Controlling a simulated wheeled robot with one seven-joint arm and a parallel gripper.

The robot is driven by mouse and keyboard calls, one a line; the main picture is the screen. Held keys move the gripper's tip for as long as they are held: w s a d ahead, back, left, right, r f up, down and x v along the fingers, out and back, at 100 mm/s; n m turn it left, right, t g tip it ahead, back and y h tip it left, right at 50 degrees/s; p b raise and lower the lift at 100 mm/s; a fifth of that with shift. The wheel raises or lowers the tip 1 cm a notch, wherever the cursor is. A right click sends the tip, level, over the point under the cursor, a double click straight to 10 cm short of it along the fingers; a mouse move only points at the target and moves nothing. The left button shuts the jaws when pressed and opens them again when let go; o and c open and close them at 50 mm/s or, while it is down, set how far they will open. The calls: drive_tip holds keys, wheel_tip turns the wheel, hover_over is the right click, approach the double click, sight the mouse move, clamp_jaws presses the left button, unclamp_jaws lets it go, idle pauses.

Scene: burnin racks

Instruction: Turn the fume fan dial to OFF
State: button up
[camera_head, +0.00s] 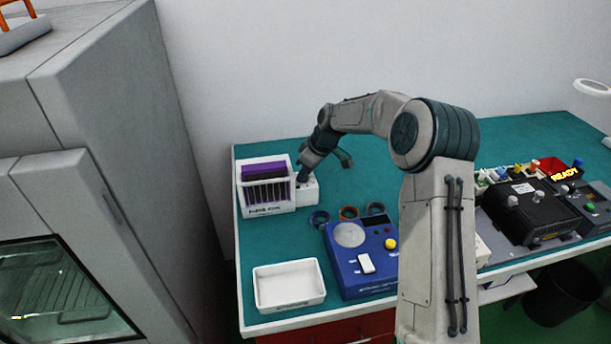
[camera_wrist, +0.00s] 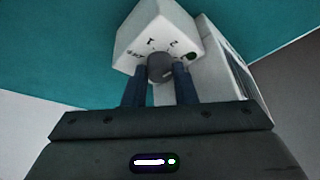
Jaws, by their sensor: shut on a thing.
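The fume fan dial (camera_wrist: 160,68) is a round dark grey knob on the face of a small white box (camera_wrist: 152,32) in the wrist view. Markings on the box face surround the dial, with a dark green spot at its right; the lettering is too small to read surely. My gripper (camera_wrist: 160,78) is shut on the dial, one blue finger on each side. In the head view my gripper (camera_head: 303,176) reaches down at the white box (camera_head: 308,190); the dial is hidden there. Which mark the dial points to cannot be told.
A white rack (camera_head: 268,208) with purple-topped slots stands left of the box. A blue device (camera_head: 345,270), several rings and a white tray (camera_head: 290,303) lie in front. A grey cabinet (camera_head: 110,130) stands left of the bench. The green bench top (camera_head: 520,137) is clear behind.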

drive_tip(key=n+g, duration=0.1)
drive_tip(key=n, duration=0.1)
drive_tip(key=n+g, duration=0.1)
drive_tip(key=n, duration=0.2)
drive_tip(key=shift+w+n, duration=0.2)
drive_tip(key=shift+n, duration=0.1)
drive_tip(key=n+g+p, duration=0.1)
drive_tip(key=n, duration=0.2)
drive_tip(key=n+g+p, duration=0.1)
drive_tip(key=n, duration=0.2)
drive_tip(key=shift+r+g+p, duration=0.15)
drive_tip(key=shift+g+p, duration=0.15)
drive_tip(key=shift+p, duration=0.1)
drive_tip(key=n+h+p, duration=0.1)
drive_tip(key=n, duration=0.2)
drive_tip(key=n+g+h+p, duration=0.1)
drive_tip(key=n+p, duration=0.1)
drive_tip(key=n, duration=0.1)
drive_tip(key=shift+w+a+n+g, duration=0.15)
drive_tip(key=shift+a+n+g, duration=0.05)
drive_tip(key=shift+n+g, duration=0.1)
drive_tip(key=n+h+p, duration=0.1)
drive_tip(key=n, duration=0.2)
drive_tip(key=n+h+p, duration=0.1)
drive_tip(key=n, duration=0.1)
drive_tip(key=shift+n+h+p, duration=0.3)
drive_tip(key=shift+n+p, duration=0.1)
drive_tip(key=shift+n, duration=0.3)
drive_tip(key=o, duration=0.7)
